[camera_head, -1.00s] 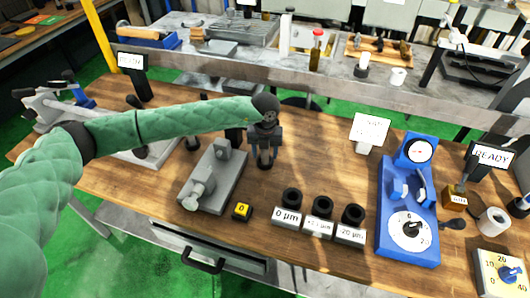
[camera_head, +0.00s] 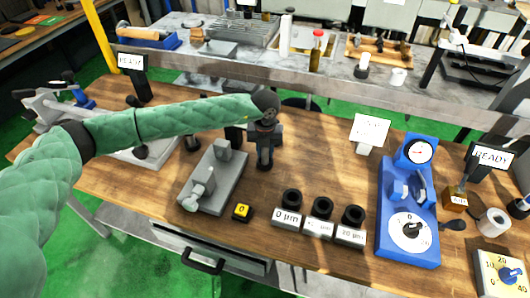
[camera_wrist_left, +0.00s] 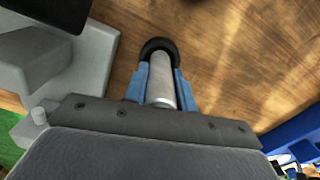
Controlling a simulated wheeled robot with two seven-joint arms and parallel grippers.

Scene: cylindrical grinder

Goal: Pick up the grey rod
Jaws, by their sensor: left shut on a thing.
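The grey rod (camera_wrist_left: 160,80) shows in the left wrist view, pale and cylindrical, with its far end at a dark round ring or holder (camera_wrist_left: 158,46). My left gripper (camera_wrist_left: 160,92) has its blue fingers on both sides of the rod, shut on it. In the head view my left gripper (camera_head: 265,152) points down at the wooden bench, just right of a grey fixture (camera_head: 213,180). The rod is mostly hidden behind the gripper there. I cannot tell whether the rod is clear of the dark ring. My right gripper is not in view.
A yellow-topped button (camera_head: 242,211) and several black rings on labelled blocks (camera_head: 319,226) stand in front. A blue dial gauge stand (camera_head: 408,215) is to the right, with a white sign (camera_head: 369,130) behind. Bare wood (camera_head: 315,160) lies right of the gripper.

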